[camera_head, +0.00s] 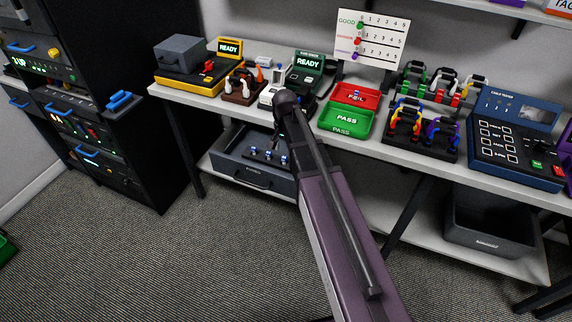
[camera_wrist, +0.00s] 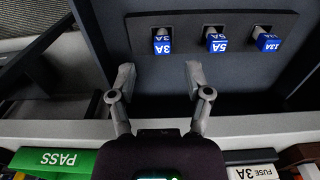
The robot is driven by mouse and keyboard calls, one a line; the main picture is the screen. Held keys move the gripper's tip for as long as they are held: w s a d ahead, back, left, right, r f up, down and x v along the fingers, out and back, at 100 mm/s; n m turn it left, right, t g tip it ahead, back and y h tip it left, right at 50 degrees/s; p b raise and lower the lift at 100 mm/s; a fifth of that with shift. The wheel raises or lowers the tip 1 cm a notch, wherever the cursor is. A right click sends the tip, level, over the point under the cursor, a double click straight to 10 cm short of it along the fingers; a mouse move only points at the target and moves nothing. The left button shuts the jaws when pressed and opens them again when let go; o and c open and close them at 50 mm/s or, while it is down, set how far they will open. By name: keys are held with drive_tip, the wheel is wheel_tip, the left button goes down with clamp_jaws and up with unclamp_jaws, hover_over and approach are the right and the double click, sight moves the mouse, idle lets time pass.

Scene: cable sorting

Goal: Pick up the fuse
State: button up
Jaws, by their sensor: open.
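Three blue-capped fuses stand in a row in the open grey drawer (camera_wrist: 235,105). In the wrist view they are marked 3A (camera_wrist: 163,44), 5A (camera_wrist: 217,43) and 13A (camera_wrist: 267,42). My gripper (camera_wrist: 160,76) is open and empty, its two fingers spread over the drawer on either side of the line to the 3A fuse. The fuse is beyond the fingertips and apart from them. In the head view the drawer (camera_head: 228,163) sits under the bench with the fuses (camera_head: 268,154) inside, and my arm hides most of the gripper.
The bench (camera_head: 400,140) above the drawer holds a green PASS tray (camera_head: 343,130), a red FAIL tray (camera_head: 372,99), a cable tester (camera_head: 515,150) and plug racks. A dark bin (camera_head: 490,225) stands at lower right. The carpet in front is clear.

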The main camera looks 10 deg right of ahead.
sight(284, 157)
drive_tip(key=shift+f, duration=0.1)
idle(0.3)
drive_tip(key=shift+a+f+b, duration=0.15)
drive_tip(key=shift+f+b, duration=2.4)
drive_tip(key=shift+b, duration=0.05)
drive_tip(key=c, duration=0.9)
